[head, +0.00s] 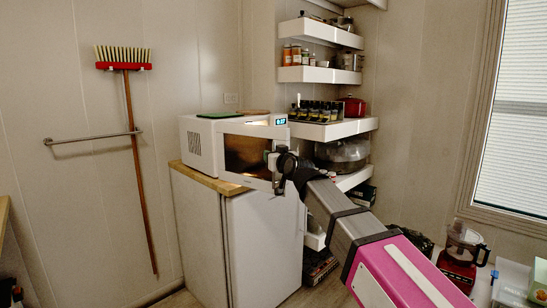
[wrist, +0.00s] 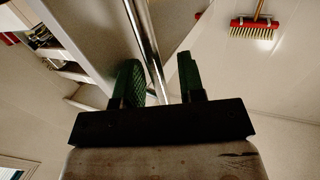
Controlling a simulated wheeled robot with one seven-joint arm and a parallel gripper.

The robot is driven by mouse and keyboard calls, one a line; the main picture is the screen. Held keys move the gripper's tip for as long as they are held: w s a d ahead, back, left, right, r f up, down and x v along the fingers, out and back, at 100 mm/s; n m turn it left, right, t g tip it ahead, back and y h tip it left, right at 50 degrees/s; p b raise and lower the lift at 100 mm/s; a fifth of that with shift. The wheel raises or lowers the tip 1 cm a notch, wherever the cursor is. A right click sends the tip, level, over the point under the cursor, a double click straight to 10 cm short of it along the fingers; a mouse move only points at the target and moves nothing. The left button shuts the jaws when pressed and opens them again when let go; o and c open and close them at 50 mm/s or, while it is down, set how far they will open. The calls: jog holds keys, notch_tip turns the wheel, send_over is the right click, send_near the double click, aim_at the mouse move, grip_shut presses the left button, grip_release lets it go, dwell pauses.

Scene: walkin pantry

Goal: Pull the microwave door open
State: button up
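The white microwave (head: 200,145) stands on top of a white cabinet. Its door (head: 245,155), with a dark window, appears partly swung out, with warm light showing above its top edge and the lit clock (head: 281,121) behind. My gripper (head: 272,160) is at the door's right edge. In the wrist view, a shiny metal bar, the door handle (wrist: 151,45), runs between the two green fingers of my gripper (wrist: 160,85). The fingers stand apart, wider than the bar. The bar lies nearer the left finger; whether they touch is unclear.
The wooden-topped white cabinet (head: 265,245) is under the microwave. Wall shelves (head: 335,130) with jars and pots are close on the right. A food processor (head: 463,245) stands at lower right.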

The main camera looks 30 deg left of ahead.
jog(key=v, duration=1)
jog(key=shift+s+d, duration=0.2)
jog(key=shift+d, duration=0.15)
